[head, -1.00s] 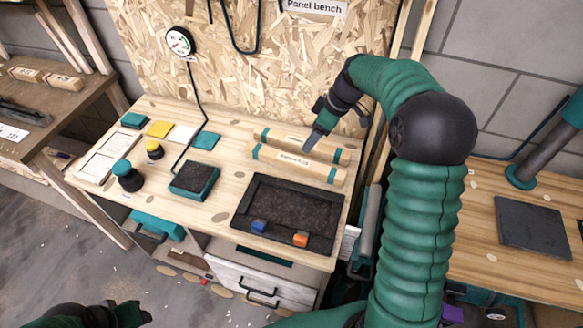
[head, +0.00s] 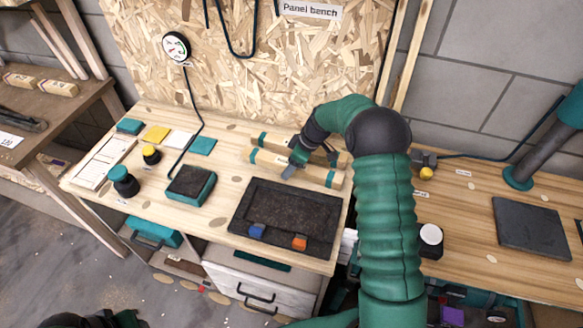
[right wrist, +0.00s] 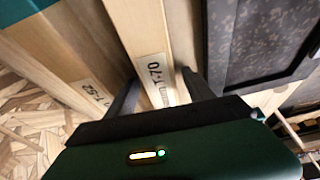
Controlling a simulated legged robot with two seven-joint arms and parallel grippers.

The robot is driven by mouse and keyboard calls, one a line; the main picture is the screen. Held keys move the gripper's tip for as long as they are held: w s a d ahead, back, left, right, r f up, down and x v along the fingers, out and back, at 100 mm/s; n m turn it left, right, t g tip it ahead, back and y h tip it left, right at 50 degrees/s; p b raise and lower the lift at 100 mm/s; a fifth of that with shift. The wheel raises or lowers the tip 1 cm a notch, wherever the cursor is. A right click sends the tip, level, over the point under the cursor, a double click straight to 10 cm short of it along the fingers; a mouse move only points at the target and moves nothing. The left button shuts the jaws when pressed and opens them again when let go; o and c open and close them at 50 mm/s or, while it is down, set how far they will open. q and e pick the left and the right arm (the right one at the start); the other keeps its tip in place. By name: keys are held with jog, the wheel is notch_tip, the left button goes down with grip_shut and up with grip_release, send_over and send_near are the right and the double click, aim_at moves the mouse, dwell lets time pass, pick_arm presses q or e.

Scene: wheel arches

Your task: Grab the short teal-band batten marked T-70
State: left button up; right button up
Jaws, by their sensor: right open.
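The T-70 batten (head: 268,160) is a pale wooden bar with teal bands at its ends, lying in front of another batten on the panel bench. In the right wrist view its T-70 label (right wrist: 154,75) shows between my fingers. My right gripper (head: 294,167) is open at the batten's middle, and the wrist view shows its two fingers (right wrist: 162,92) on either side of the bar. I cannot tell whether they touch it. My left gripper (head: 125,318) is only partly in frame at the bottom left, and its jaws are not clear.
The T-52 batten (head: 273,139) lies just behind, also beside a finger in the wrist view (right wrist: 62,55). A dark tray (head: 243,208) with blue and orange clips sits in front.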

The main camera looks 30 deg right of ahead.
jog(key=shift+a+r, duration=0.1)
jog(key=shift+c, duration=1)
grip_shut()
